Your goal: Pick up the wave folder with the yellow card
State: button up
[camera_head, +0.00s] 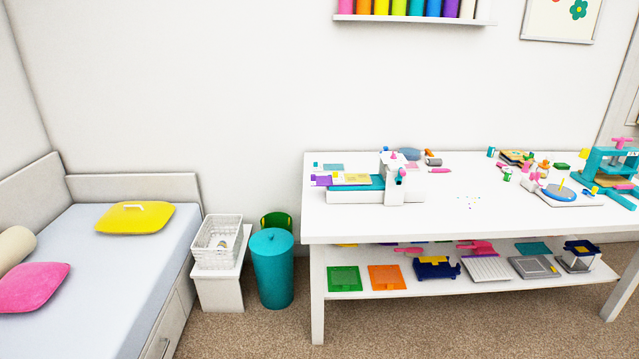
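A white tabletop machine (395,185) stands on the left part of the white table. A flat teal piece (345,186) lies on its bed, with a small yellow card-like piece (357,178) and purple and pink pieces at its left end. Which of these flat pieces is the wave folder, and whether the yellow piece lies in it or on it, I cannot tell at this size. My gripper is not in view.
The white table (440,225) holds small craft items, a blue disc (560,191) and a teal press (604,168) at right. Its lower shelf holds green (344,278) and orange (385,278) squares and tools. A teal bin (272,270), basket (212,245) and bed (110,260) stand left. Carpet in front is clear.

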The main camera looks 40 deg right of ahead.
aim_at(338, 178)
jog(key=z, duration=0.1)
jog(key=k, duration=0.25)
jog(key=u, duration=2.05)
jog(key=k, duration=0.95)
jog(key=z, duration=0.65)
jog(key=k, duration=0.45)
jog(key=z, duration=0.7)
jog(key=i, duration=1.15)
jog(key=z, duration=0.25)
